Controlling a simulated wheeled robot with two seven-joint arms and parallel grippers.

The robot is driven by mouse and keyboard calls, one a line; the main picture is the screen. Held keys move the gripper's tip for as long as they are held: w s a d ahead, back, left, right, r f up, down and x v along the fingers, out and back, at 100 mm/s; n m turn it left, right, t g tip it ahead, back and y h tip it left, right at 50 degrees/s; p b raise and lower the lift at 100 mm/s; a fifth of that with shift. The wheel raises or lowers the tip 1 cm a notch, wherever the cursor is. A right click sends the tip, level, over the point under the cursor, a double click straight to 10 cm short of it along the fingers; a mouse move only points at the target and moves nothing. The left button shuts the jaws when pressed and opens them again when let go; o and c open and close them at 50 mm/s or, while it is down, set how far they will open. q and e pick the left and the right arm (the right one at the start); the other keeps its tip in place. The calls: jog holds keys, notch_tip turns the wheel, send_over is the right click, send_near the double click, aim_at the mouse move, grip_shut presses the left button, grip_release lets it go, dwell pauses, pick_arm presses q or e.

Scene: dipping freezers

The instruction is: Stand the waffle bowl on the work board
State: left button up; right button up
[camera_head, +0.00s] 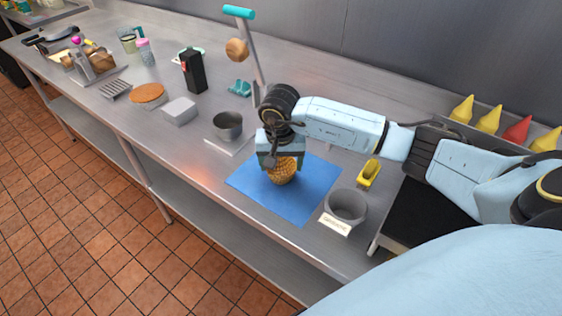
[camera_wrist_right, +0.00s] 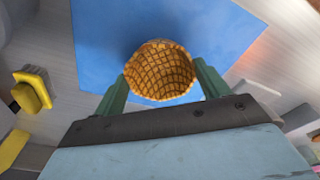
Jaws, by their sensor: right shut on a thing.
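The waffle bowl (camera_head: 283,171) is a golden-brown, grid-patterned cup at the blue work board (camera_head: 255,188), over its middle. My right gripper (camera_head: 268,160) is shut on the bowl from above. In the right wrist view the bowl (camera_wrist_right: 160,72) sits between the two green fingers, its open mouth showing, with the blue board (camera_wrist_right: 100,40) behind it. I cannot tell whether the bowl's base touches the board. My left gripper is not in view.
A grey round container (camera_head: 346,206) with a label stands right of the board, near a yellow scoop (camera_head: 368,174). A metal pot (camera_head: 228,126) stands to the left. A black carton (camera_head: 193,71) and a white block (camera_head: 180,111) stand farther left. Yellow and red bottles (camera_head: 517,130) line the back right.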

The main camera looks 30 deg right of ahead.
jog(key=shift+f, duration=0.3)
jog(key=o, duration=0.8)
jog(key=shift+o, duration=0.2)
jog(key=shift+r+p, duration=0.5)
jog(key=shift+r, duration=1)
jog(key=shift+r+p, duration=1.05)
jog(key=shift+r, duration=0.95)
